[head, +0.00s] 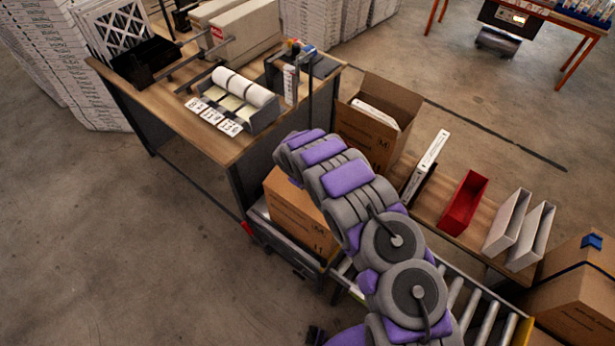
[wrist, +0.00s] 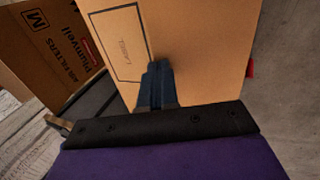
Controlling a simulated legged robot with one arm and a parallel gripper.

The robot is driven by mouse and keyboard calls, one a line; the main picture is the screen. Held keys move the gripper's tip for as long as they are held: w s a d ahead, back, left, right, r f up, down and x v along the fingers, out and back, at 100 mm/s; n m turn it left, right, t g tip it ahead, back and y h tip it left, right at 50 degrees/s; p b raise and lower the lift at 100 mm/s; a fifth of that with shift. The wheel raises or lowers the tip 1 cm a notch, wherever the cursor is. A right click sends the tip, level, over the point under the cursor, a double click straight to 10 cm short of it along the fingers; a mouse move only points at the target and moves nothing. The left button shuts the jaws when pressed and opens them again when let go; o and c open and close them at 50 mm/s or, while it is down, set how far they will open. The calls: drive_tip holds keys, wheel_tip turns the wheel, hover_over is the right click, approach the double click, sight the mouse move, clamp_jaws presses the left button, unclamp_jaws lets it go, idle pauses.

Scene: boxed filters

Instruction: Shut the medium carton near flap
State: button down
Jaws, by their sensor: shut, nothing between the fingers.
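A brown carton (head: 295,212) with dark print, including an M, sits beside the wooden bench, below its top. My arm hides its upper right part, so I cannot tell how all its flaps stand. In the wrist view a brown cardboard panel (wrist: 200,45) with a printed rectangle fills the middle. My gripper (wrist: 156,68) is shut and empty, its dark fingertips right in front of this panel; I cannot tell whether they touch. The gripper is hidden in the head view. A second carton (head: 372,133), open and holding a white boxed filter, stands behind; a carton marked M (wrist: 45,50) shows at left in the wrist view.
The wooden bench (head: 240,145) carries label rolls (head: 245,87) and posts. To the right, a shelf holds a red bin (head: 463,203) and white bins (head: 507,222). Rollers (head: 478,306) run at lower right beside more cartons (head: 575,297). Floor at left is clear.

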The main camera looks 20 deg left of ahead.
drive_tip(key=shift+w+d+f, duration=0.1)
drive_tip(key=shift+d+f, duration=0.05)
drive_tip(key=shift+f, duration=0.1)
drive_tip(key=shift+w+d+f, duration=0.4)
drive_tip(key=shift+d+f, duration=0.2)
drive_tip(key=shift+d, duration=0.15)
drive_tip(key=shift+a+f, duration=0.15)
drive_tip(key=shift+a, duration=0.35)
drive_tip(key=shift+s+d+b, duration=0.15)
drive_tip(key=shift+d+b, duration=0.2)
drive_tip(key=shift+b, duration=0.05)
